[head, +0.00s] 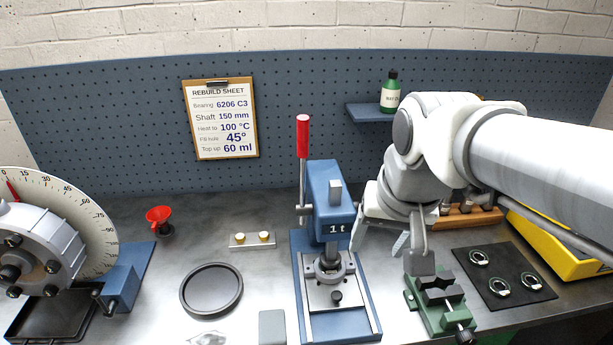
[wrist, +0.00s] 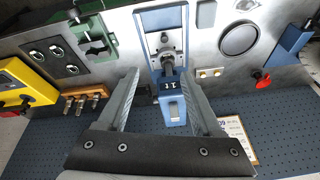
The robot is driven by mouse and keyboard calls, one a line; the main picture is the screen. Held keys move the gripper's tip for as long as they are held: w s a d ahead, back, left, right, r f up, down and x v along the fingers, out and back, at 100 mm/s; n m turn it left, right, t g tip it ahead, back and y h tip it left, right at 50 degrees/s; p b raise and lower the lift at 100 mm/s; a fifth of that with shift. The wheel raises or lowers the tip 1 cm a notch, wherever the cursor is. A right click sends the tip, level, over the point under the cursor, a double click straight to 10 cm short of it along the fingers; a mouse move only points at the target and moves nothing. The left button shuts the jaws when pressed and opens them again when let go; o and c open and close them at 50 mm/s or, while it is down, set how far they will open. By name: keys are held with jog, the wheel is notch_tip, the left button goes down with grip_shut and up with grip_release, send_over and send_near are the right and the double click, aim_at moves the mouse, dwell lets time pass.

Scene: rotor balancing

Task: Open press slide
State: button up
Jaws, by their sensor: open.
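The blue arbor press (head: 325,190) marked "1 t" stands in the middle of the bench, with a red-handled lever (head: 303,137) upright at its left. Its slide (head: 320,297), a silver plate with a dark knob (head: 336,297), lies on the blue base below the ram. My gripper (head: 388,250) is open and empty, to the right of the press head and apart from the slide. In the wrist view the press head (wrist: 172,108) shows between my two spread fingers (wrist: 160,82), and the slide (wrist: 160,20) lies beyond the fingertips.
A green vise (head: 437,300) stands right of the press, below my gripper. A black mat (head: 503,275) with metal rings and a yellow case (head: 560,245) lie farther right. A dark round dish (head: 212,290) and a small block with brass pieces (head: 252,241) lie left of the press.

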jog(key=w+f+m+g+b, duration=0.2)
jog(key=w+f+m+b, duration=0.1)
jog(key=w+f, duration=0.5)
jog(key=m+g+b, duration=0.2)
jog(key=m, duration=0.1)
send_over(337, 294)
notch_tip(337, 294, down, 7)
notch_tip(337, 294, down, 17)
jog(key=shift+s+f, duration=0.1)
grip_shut()
dwell(0.8)
